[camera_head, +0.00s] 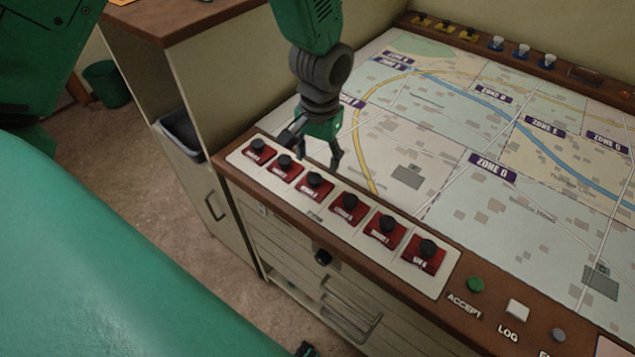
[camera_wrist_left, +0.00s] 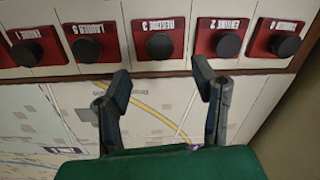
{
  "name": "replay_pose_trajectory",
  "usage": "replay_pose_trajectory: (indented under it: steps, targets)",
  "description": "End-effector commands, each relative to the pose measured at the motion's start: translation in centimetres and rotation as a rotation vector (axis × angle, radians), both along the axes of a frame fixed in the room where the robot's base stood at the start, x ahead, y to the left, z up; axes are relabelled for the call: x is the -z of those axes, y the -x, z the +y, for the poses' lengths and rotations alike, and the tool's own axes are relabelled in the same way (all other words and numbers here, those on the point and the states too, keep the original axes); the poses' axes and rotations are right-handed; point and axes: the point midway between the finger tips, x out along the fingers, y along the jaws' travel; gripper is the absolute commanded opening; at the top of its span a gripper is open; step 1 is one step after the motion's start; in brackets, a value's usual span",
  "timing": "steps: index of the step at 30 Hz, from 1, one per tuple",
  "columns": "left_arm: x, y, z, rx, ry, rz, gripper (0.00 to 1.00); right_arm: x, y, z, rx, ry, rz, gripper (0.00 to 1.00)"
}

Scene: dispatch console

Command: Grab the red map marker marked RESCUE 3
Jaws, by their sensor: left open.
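The red marker marked RESCUE 3 (camera_wrist_left: 160,25) has a round black knob and sits in the middle of the row in the left wrist view, its label upside down. In the head view I take it as the third red marker from the left (camera_head: 315,187); its label is too small to read there. My left gripper (camera_head: 313,150) is open and empty, pointing down just behind the row on the map side. In the left wrist view the gripper's fingertips (camera_wrist_left: 162,79) are spread to either side of the RESCUE 3 marker's line, apart from it.
The flat map (camera_head: 440,200) lies behind the row. A green ACCEPT button (camera_head: 476,284) and a LOG button (camera_head: 517,308) are to the right. A cabinet (camera_head: 165,85) stands left.

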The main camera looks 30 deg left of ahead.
Motion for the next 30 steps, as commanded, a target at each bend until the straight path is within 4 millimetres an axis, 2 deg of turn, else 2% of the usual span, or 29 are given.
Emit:
replay_pose_trajectory:
  steps: [7, 15, 24, 25, 29, 30]
  targets:
    - [1.7, 0.3, -0.4, 0.001, -0.005, 0.000, 0.53, -0.1, -0.1, 0.0, -0.001, -0.001, -0.002, 0.40]
    - [5.5, 0.6, -0.4, 0.001, -0.008, 0.000, 0.53, -0.5, -0.1, 0.0, 0.000, 0.000, -0.002, 0.40]
    - [6.2, 0.7, 0.3, 0.001, -0.001, -0.003, 0.53, -0.4, -0.1, 0.0, 0.000, 0.000, -0.002, 0.40]
    - [6.2, 0.7, 0.3, 0.001, -0.001, -0.003, 0.49, -0.4, -0.1, 0.0, 0.000, 0.000, -0.002, 0.40]
    - [6.2, 0.6, 0.2, 0.000, -0.002, -0.003, 0.04, -0.4, -0.1, 0.0, -0.001, 0.000, -0.001, 0.40]
    - [6.2, 0.6, 0.1, 0.000, -0.003, -0.003, 0.00, -0.4, -0.1, 0.0, -0.001, 0.000, -0.001, 0.40]
